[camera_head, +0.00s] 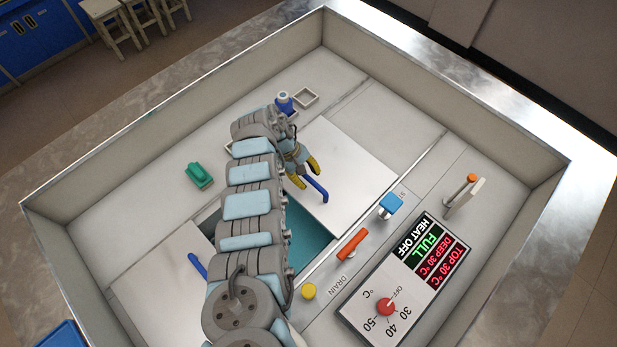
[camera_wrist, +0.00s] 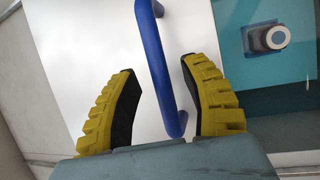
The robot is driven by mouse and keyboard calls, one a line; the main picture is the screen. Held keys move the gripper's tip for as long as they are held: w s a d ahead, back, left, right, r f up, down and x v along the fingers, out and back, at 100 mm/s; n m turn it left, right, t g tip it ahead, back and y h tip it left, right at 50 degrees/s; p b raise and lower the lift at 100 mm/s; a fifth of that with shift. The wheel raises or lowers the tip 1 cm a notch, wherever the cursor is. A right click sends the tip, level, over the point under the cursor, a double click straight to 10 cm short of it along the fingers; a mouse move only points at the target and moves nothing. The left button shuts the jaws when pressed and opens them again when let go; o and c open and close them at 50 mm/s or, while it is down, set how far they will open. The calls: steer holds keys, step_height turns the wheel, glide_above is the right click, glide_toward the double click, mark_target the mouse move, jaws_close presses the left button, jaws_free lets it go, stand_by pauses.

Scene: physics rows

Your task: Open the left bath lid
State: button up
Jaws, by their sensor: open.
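Two flat white lids lie over the bath, each with a blue bar handle. One lid (camera_head: 355,185) is at the picture's upper right, the other (camera_head: 150,295) at its lower left, partly hidden by my arm. Teal bath opening (camera_head: 305,245) shows between them. My gripper (camera_head: 305,172) is open at the handle (camera_head: 318,190) of the upper-right lid. In the wrist view the blue handle (camera_wrist: 158,65) runs between the two yellow-backed fingers, with a visible gap on each side. The lower-left handle (camera_head: 197,265) stands clear of my gripper.
A control panel (camera_head: 390,280) with a dial and display lies at right. Near it are an orange lever (camera_head: 352,244), a blue knob (camera_head: 391,205) and a yellow button (camera_head: 309,291). A green object (camera_head: 199,176) and blue bottle (camera_head: 284,103) sit on the ledge.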

steer(key=shift+d+f, duration=0.15)
steer(key=shift+f, duration=0.15)
jaws_close()
